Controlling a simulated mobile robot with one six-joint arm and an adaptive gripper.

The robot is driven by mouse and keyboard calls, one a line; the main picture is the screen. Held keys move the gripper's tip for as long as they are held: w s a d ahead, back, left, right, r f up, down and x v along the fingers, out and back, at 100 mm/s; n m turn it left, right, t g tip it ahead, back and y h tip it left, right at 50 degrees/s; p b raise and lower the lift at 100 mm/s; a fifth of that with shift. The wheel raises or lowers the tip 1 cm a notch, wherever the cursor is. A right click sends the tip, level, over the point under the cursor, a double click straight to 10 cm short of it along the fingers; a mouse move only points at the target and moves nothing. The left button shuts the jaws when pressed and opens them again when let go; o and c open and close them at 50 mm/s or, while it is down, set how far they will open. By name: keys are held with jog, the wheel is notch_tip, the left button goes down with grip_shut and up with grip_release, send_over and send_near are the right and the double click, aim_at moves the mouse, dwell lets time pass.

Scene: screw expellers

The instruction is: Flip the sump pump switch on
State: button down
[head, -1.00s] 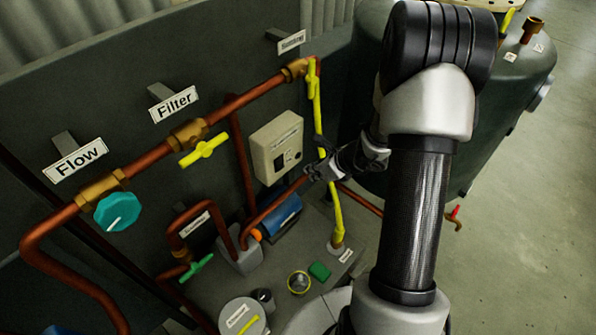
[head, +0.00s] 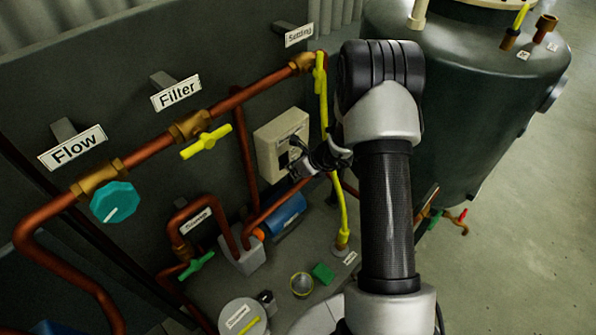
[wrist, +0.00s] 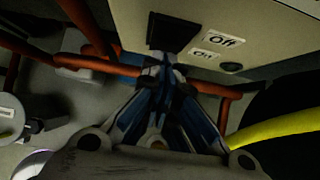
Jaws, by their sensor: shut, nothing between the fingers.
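The beige switch box (head: 272,136) is on the dark back panel, under the copper pipe; the label on its front is too small to read. In the wrist view the box (wrist: 262,30) fills the upper right. Its dark switch (wrist: 172,32) is at the lower left of the face, beside an "Off" label and a smaller label that seems to read "On". My gripper (wrist: 164,66) is shut and empty, its tips at the lower edge of the switch. I cannot tell if they touch it. In the head view my gripper (head: 296,166) covers the lower part of the box.
A yellow hose (head: 340,215) hangs just right of the box. Copper pipes (head: 272,205) and a blue cylinder (head: 286,213) lie below it. A yellow valve handle (head: 206,142) and a teal knob (head: 114,202) are to the left. A large dark tank (head: 470,110) stands right.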

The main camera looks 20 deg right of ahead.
jog(key=shift+w+a+f+b, duration=0.15)
jog(key=shift+w+b, duration=0.15)
jog(key=shift+b, duration=0.1)
jog(key=shift+r+p, duration=0.55)
jog(key=shift+r, duration=0.25)
